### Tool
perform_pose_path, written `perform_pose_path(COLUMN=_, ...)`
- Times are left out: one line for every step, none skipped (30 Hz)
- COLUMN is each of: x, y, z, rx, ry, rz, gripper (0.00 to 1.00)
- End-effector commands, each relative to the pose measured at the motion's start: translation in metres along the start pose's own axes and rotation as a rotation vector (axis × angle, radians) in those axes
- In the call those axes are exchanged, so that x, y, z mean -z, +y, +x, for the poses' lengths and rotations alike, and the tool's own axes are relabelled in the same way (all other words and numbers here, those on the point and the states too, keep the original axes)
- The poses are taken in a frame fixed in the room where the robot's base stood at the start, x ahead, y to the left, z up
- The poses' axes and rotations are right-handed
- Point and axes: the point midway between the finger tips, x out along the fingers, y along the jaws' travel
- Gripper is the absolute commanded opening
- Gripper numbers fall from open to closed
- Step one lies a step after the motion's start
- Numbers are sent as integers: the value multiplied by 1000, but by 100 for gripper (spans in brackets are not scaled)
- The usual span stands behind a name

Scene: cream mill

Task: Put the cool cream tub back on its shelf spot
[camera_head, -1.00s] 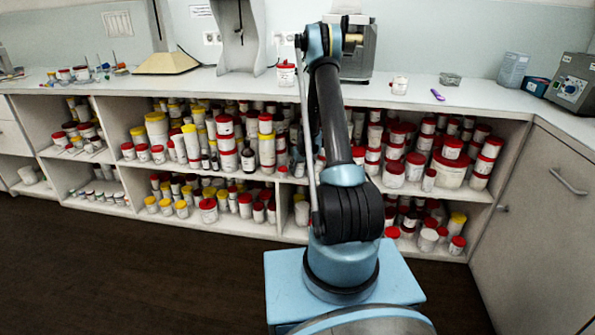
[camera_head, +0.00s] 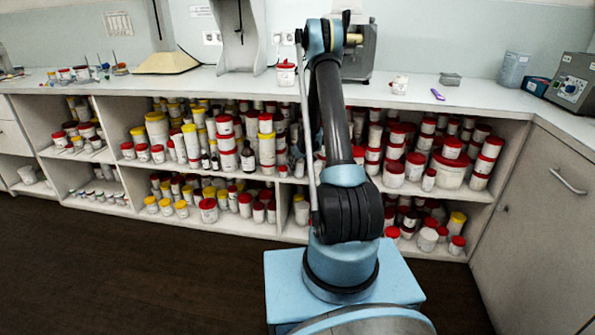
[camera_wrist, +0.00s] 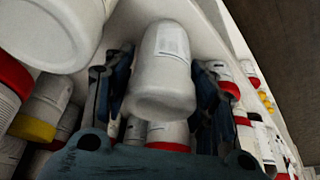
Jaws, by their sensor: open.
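In the wrist view, a white tub (camera_wrist: 165,60) with a pale label stands between the two fingers of my gripper (camera_wrist: 160,88). The fingers are open, one on each side of it. I cannot tell whether either finger touches it. Its label is too blurred to read, so I cannot confirm that it is the cool cream tub. It is on or just at the white shelf board (camera_wrist: 205,30). In the head view my gripper and this tub are hidden behind my arm, which reaches toward the shelving (camera_head: 275,180).
Tubs with red and yellow lids crowd the shelves, and several stand close around my gripper, such as a large white one (camera_wrist: 55,30). A red-lidded tub (camera_head: 286,74) and a small white tub (camera_head: 399,86) stand on the counter (camera_head: 470,97). The dark floor (camera_head: 130,275) at left is clear.

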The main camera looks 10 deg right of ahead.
Motion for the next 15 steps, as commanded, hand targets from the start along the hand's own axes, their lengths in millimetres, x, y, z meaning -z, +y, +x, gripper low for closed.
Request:
perform_pose_path(x=0, y=0, z=-8, rx=0, ry=0, rz=1, gripper=52)
perform_pose_path(x=0, y=0, z=-12, rx=0, ry=0, rz=1, gripper=52)
perform_pose_path(x=0, y=0, z=-18, rx=0, ry=0, rz=1, gripper=52)
perform_pose_path(x=0, y=0, z=-22, rx=0, ry=0, rz=1, gripper=52)
perform_pose_path(x=0, y=0, z=-26, rx=0, ry=0, rz=1, gripper=52)
perform_pose_path(x=0, y=0, z=-32, rx=0, ry=0, rz=1, gripper=52)
perform_pose_path(x=0, y=0, z=-36, rx=0, ry=0, rz=1, gripper=52)
perform_pose_path(x=0, y=0, z=-41, rx=0, ry=0, rz=1, gripper=52)
perform_pose_path(x=0, y=0, z=-46, rx=0, ry=0, rz=1, gripper=52)
perform_pose_path(x=0, y=0, z=-51, rx=0, ry=0, rz=0, gripper=52)
perform_pose_path(x=0, y=0, z=-55, rx=0, ry=0, rz=0, gripper=52)
perform_pose_path(x=0, y=0, z=-60, rx=0, ry=0, rz=0, gripper=52)
perform_pose_path(x=0, y=0, z=-64, rx=0, ry=0, rz=0, gripper=52)
perform_pose_path(x=0, y=0, z=-69, rx=0, ry=0, rz=0, gripper=52)
perform_pose_path(x=0, y=0, z=-73, rx=0, ry=0, rz=0, gripper=52)
